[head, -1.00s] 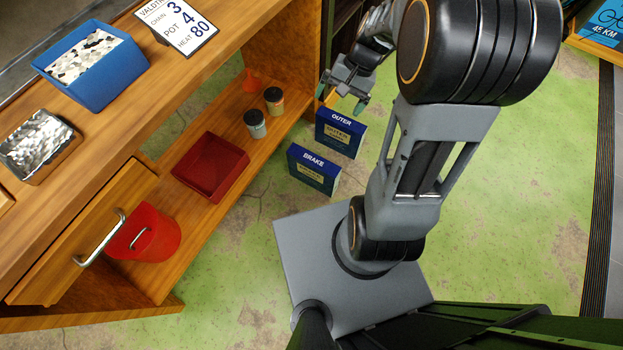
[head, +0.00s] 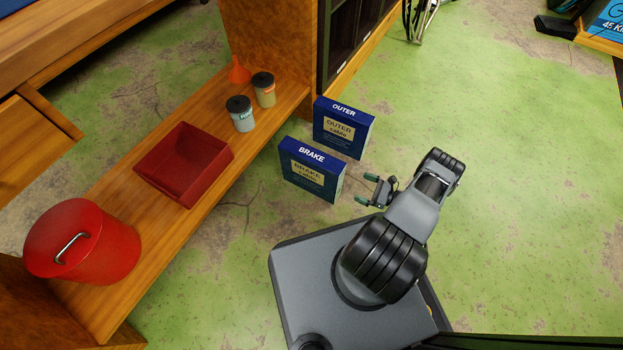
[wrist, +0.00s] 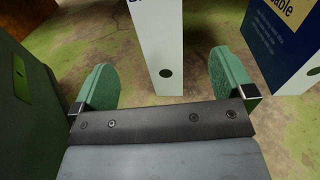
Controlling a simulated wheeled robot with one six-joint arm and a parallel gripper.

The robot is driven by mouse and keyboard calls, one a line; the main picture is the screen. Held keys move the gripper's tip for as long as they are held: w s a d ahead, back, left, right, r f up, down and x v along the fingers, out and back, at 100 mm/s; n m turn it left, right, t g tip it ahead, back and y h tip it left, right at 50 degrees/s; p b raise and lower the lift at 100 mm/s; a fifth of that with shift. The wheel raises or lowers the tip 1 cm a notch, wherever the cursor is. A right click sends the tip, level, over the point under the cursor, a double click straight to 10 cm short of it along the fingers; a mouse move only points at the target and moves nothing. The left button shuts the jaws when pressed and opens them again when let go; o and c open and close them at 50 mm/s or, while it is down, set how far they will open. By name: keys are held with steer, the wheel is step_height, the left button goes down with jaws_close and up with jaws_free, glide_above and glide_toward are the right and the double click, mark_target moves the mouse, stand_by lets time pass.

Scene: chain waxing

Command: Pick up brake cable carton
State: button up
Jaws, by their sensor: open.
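The brake cable carton (head: 310,171) is a dark blue box with a cream label, standing upright on the green floor in the head view. My gripper (head: 367,188) is open and empty just to its right, fingers pointing at its narrow white side. In the wrist view, that white side of the brake carton (wrist: 158,45) stands ahead, between the lines of the two green fingertips (wrist: 165,85), apart from them. The similar outer cable carton (head: 342,128) stands upright behind it; part of it shows at the right in the wrist view (wrist: 285,45).
A low wooden shelf (head: 111,214) at the left holds a red tray (head: 183,162), a red lidded bucket (head: 85,243), two small jars (head: 241,115) and an orange funnel (head: 238,70). Green floor (head: 480,150) at the right is clear.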

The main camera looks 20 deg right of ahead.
mark_target(340, 184)
steer(key=shift+m+t+h, duration=0.3)
steer(key=shift+m+t, duration=0.3)
steer(key=w+a+f, duration=0.1)
steer(key=w+a+f+b, duration=0.1)
steer(key=a, duration=0.1)
steer(key=w+a+f, duration=0.1)
steer(key=w+a, duration=0.1)
steer(key=shift+f+b, duration=0.3)
steer(key=shift+b, duration=0.05)
steer(key=b+x, duration=0.2)
steer(key=x, duration=0.4)
steer(key=shift+w+a, duration=0.25)
steer(key=shift+w, duration=0.05)
steer(key=shift+r, duration=0.15)
steer(key=c, duration=1.5)
